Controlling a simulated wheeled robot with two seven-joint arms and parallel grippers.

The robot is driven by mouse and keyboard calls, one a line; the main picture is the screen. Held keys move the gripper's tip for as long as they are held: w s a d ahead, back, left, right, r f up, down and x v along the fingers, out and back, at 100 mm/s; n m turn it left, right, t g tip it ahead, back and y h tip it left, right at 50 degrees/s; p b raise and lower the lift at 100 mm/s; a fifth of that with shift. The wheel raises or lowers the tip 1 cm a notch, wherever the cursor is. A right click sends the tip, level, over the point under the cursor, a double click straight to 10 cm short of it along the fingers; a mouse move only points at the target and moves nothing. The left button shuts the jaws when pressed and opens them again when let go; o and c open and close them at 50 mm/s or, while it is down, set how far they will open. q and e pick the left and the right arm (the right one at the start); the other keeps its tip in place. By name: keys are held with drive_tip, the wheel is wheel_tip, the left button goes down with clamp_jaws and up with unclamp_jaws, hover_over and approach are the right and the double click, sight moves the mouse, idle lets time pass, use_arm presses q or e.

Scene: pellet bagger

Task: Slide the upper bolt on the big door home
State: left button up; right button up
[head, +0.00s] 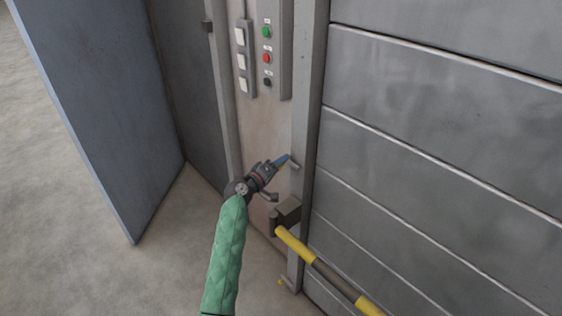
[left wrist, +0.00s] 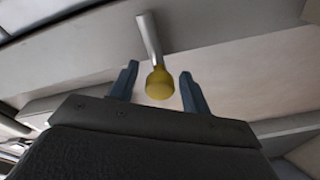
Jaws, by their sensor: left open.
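The upper bolt's handle is a short grey rod (head: 294,165) on the post edge beside the big grey panelled door (head: 440,150) in the head view. In the left wrist view the rod (left wrist: 148,35) ends in a yellow knob (left wrist: 159,84). My left gripper (head: 284,161) is open at this handle, its blue fingers pointing towards the post. In the left wrist view the knob lies between the two open fingers (left wrist: 159,85), with a gap visible on each side. The bolt's body is not clearly visible. My right gripper is out of view.
A yellow-and-dark striped bar (head: 294,244) runs from a dark bracket (head: 288,212) across the door, below my gripper. A similar small handle (head: 289,284) sits low on the post. A button panel (head: 267,85) is above. A blue-grey door leaf (head: 100,110) stands left; floor is clear between.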

sight(295, 168)
use_arm(q)
drive_tip(key=shift+w+d, duration=0.25)
drive_tip(key=shift+w, duration=0.05)
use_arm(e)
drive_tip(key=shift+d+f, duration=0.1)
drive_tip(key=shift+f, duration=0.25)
use_arm(q)
clamp_jaws()
drive_tip(key=s+d, duration=0.3)
drive_tip(key=shift+s+d+f, duration=0.15)
drive_tip(key=shift+s, duration=0.15)
unclamp_jaws()
drive_tip(key=shift+s+d, duration=0.1)
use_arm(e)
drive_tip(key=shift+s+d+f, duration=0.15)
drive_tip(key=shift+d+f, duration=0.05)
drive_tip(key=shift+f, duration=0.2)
